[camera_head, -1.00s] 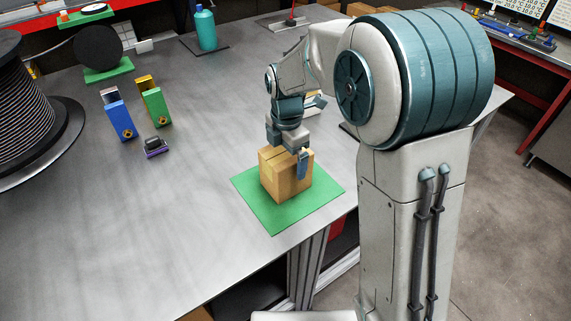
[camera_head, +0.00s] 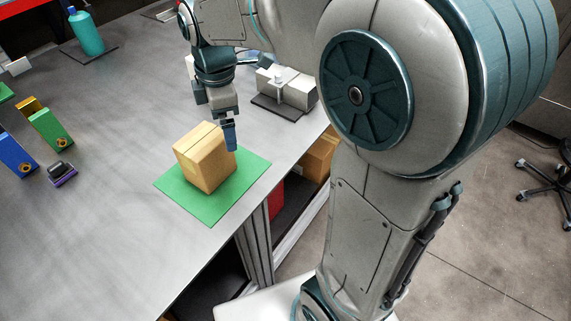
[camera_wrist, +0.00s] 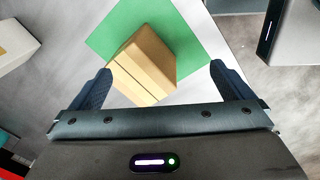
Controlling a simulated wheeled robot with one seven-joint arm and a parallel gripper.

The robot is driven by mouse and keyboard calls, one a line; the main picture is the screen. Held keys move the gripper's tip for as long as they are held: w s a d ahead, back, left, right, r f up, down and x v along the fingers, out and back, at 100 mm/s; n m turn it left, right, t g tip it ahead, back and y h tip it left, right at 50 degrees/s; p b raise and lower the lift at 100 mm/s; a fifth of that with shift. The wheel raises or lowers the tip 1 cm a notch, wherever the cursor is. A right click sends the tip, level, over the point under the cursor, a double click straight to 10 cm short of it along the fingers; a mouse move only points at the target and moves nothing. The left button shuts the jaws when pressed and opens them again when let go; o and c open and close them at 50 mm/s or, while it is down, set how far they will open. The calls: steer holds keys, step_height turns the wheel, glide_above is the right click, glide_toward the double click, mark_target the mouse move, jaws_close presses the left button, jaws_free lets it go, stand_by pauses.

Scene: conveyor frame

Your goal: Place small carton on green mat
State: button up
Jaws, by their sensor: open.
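The small tan carton (camera_head: 205,160) sits on the green mat (camera_head: 216,207) near the bench's front edge. It looks upright, with bare mat showing in front and to its right. My gripper (camera_head: 224,128) is at the upper right of the carton in the head view. In the wrist view my gripper (camera_wrist: 160,72) has its fingers wide apart, and the carton (camera_wrist: 147,65) shows between and beyond them with clear gaps. The mat (camera_wrist: 115,30) extends behind the carton there. One finger is mostly hidden in the head view.
Blue (camera_head: 17,155) and green (camera_head: 47,127) holders and a small dark purple-based item (camera_head: 62,173) stand to the left. A teal bottle (camera_head: 86,35) is at the back. A grey device (camera_head: 287,90) on a dark base stands right of my gripper. Bench between is clear.

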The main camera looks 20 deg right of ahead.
steer(key=s+d+f+m+t, duration=0.1)
steer(key=s+d+m, duration=0.3)
steer(key=s+m, duration=0.3)
steer(key=s+d+f+m+t, duration=0.1)
steer(key=s+d+m, duration=0.3)
steer(key=s+m, duration=0.4)
steer(key=f+m, duration=0.1)
steer(key=m, duration=0.1)
steer(key=shift+d+m, duration=0.3)
steer(key=shift+m, duration=0.1)
steer(key=shift+w, duration=0.1)
